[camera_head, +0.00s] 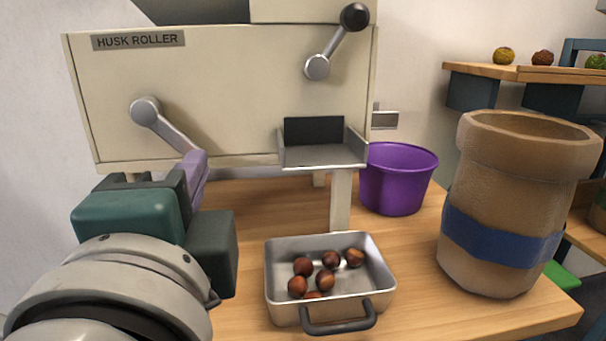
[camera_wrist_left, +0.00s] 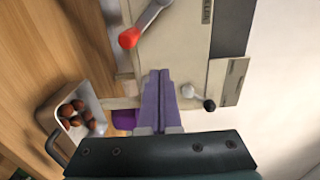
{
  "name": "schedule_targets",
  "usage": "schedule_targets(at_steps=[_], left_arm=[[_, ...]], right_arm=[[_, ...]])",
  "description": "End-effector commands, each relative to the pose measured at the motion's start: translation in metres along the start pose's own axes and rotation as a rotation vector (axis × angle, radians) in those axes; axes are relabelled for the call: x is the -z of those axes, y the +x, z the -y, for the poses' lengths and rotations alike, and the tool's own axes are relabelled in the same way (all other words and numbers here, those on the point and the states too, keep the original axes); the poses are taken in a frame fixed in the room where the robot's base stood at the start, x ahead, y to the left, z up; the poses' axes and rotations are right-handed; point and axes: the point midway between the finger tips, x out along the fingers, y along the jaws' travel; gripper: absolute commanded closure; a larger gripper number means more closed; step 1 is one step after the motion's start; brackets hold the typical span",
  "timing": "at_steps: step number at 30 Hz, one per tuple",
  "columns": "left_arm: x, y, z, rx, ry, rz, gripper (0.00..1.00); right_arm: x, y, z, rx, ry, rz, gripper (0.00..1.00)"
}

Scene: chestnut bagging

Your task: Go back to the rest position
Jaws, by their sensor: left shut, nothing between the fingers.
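My left gripper (camera_head: 198,160) is shut and empty in front of the lower left of the cream husk roller (camera_head: 230,110). Its purple fingers lie together in the left wrist view (camera_wrist_left: 158,95). In the head view they hide the end of the roller's lower left lever (camera_head: 165,125). In the left wrist view this lever's red end (camera_wrist_left: 130,38) shows clear of the fingers, so they are apart from it. The upper right lever (camera_head: 335,45) has a black knob. My right gripper is in neither view.
A metal tray (camera_head: 383,285) with several brown chestnuts stands below the roller's chute (camera_head: 325,155). A purple bucket (camera_head: 398,180) stands behind it. A tall brown sack (camera_head: 490,255) with a blue band stands at the right. A shelf (camera_head: 530,73) is at back right.

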Motion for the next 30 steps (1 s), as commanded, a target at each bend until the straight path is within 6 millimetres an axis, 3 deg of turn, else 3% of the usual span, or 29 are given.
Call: schedule_targets(at_steps=[4, 12, 16, 20, 24, 30], left_arm=[[0.0, -0.011, 0.0, 0.0, 0.0, 0.0, 1.0], [-0.001, -0.012, 0.001, 0.0, -0.001, 0.001, 1.0], [-0.014, -0.012, 0.007, -0.044, -0.055, 0.035, 1.0], [-0.056, -0.02, 0.018, -0.211, -0.262, 0.157, 1.0], [-0.102, -0.052, 0.025, -0.489, -0.58, 0.352, 1.0], [-0.119, -0.12, 0.045, -0.872, -0.915, 0.568, 1.0]], right_arm=[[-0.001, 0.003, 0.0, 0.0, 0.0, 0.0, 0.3], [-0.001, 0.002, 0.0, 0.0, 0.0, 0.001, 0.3], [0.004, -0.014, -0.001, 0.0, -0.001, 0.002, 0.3], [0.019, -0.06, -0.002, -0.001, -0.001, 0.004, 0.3], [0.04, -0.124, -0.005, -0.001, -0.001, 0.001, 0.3], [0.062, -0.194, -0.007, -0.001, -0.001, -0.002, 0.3]])
